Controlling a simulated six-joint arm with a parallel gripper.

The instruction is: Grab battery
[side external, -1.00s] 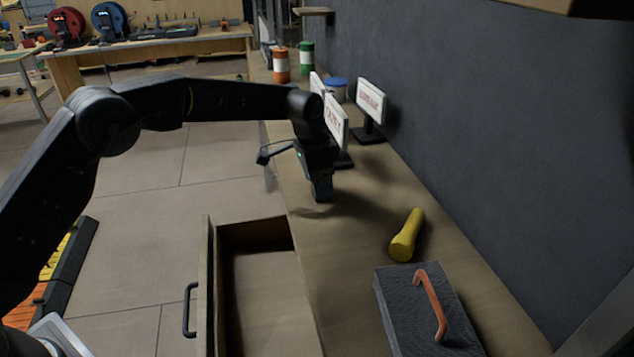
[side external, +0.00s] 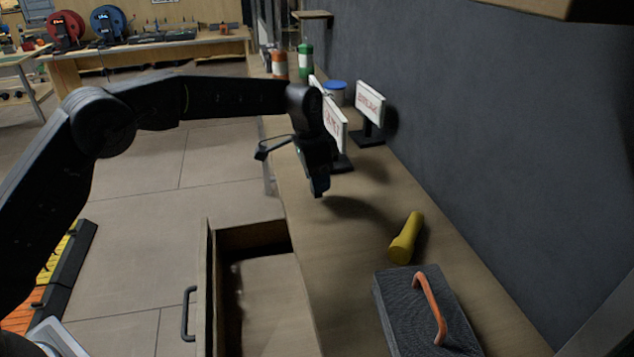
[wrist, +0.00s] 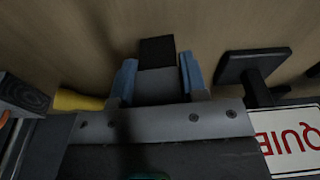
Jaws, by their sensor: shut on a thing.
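My gripper (side external: 319,190) is over the wooden bench (side external: 350,235), with a shadow on the wood to its right. In the wrist view its two blue fingers (wrist: 157,75) are shut on a small dark block, the battery (wrist: 157,50), which has a black end and a greyer part nearer the palm. In the side view the battery cannot be made out against the dark gripper. The gripper appears to hold it a little above the bench.
An open wooden drawer (side external: 208,290) is at the lower middle. A yellow flashlight (side external: 405,238) and a dark block with an orange handle (side external: 395,310) lie on the bench. Sign stands (side external: 371,105), a blue-lidded tub (side external: 336,92) and cans (side external: 306,62) stand farther back.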

